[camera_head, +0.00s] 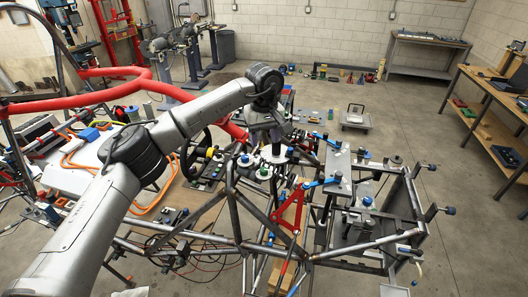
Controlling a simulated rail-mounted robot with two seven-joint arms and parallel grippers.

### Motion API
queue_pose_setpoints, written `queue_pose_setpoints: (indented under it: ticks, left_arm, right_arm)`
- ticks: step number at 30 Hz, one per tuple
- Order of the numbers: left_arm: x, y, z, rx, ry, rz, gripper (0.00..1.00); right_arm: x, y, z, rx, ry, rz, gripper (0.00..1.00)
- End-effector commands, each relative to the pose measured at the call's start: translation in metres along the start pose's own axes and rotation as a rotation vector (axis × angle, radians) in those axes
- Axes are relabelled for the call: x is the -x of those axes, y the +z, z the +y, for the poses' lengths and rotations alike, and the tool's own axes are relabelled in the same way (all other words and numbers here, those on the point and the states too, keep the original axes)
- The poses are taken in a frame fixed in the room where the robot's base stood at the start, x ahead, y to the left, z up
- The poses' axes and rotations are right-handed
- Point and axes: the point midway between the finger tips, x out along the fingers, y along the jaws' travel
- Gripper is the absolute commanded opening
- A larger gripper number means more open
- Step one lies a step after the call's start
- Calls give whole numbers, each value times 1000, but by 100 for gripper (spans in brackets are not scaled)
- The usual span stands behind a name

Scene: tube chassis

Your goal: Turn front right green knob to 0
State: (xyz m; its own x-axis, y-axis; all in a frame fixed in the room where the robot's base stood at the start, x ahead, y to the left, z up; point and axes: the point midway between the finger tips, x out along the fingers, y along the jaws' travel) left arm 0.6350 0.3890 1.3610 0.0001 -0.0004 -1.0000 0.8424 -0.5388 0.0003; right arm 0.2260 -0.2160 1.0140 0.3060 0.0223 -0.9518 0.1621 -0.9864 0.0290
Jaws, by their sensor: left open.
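My left arm comes in from the left, and its gripper (275,150) points down over the middle of the tube chassis (235,215). The gripper is small in the view, and its jaws look empty and open. Just below and left of it is a small knob with a greenish top (264,173). Another small round knob (245,160) sits to its left. A blue-topped knob (290,151) is right beside the gripper. Contact between the gripper and any knob cannot be told. The knob markings are too small to read. My right gripper is not in view.
A dark steering wheel (192,155) stands left of the knobs. Red tubes (80,103) arch over the chassis at left. Red and blue suspension arms (291,212) lie in front of the gripper. Workbenches (490,110) stand at right, with open floor between.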

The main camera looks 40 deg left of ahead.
Motion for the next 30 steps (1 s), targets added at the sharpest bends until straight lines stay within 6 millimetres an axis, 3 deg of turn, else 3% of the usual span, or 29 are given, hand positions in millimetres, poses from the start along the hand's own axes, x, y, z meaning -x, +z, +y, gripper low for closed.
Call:
queue_pose_setpoints:
  ticks: [9,30]
  left_arm:
    - [23,0,0,0,1,0,53]
    - [24,0,0,34,0,0,53]
  right_arm:
    - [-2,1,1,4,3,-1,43]
    - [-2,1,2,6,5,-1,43]
